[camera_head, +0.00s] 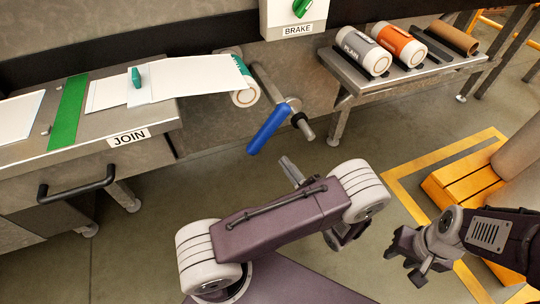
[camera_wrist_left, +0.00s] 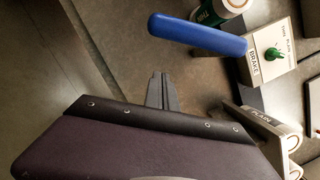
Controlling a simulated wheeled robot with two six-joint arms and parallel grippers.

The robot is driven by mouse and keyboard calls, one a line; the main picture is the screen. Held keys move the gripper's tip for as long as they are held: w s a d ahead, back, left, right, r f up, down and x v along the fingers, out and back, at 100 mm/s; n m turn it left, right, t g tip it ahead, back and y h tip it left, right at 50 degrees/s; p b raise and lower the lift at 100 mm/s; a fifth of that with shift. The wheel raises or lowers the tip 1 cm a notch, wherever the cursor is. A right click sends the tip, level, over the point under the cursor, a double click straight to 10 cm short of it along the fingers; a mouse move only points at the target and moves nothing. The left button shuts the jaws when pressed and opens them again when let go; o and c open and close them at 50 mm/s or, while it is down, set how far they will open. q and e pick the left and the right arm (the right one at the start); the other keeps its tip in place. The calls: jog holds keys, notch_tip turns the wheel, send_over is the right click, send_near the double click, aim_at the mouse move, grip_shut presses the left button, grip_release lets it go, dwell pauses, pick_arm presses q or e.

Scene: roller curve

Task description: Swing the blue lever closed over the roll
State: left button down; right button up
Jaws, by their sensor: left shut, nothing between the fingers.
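The blue lever (camera_head: 268,130) hangs at an angle from a metal shaft beside the roll (camera_head: 245,90), its free end pointing down and left. The roll carries white paper with a green-striped edge. The lever also shows in the left wrist view (camera_wrist_left: 197,33), above and to the right of the fingertips. My left gripper (camera_head: 288,165) is shut and empty, below and slightly right of the lever and apart from it. Its closed fingers show in the left wrist view (camera_wrist_left: 160,90). My right gripper (camera_head: 405,262) looks open and empty, low at the right over the floor.
A join table (camera_head: 85,140) with a green strip stands at left. A brake box (camera_head: 293,18) is above the shaft. A metal shelf (camera_head: 345,90) at right holds grey, orange and brown rolls. A yellow step (camera_head: 455,190) is at far right. Open floor lies below the lever.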

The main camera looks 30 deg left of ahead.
pick_arm(q)
jog(key=a+r+b, duration=0.2)
jog(key=a+r, duration=0.1)
jog(key=a, duration=0.2)
jog(key=shift+s+a, duration=0.2)
jog(key=shift+a, duration=0.15)
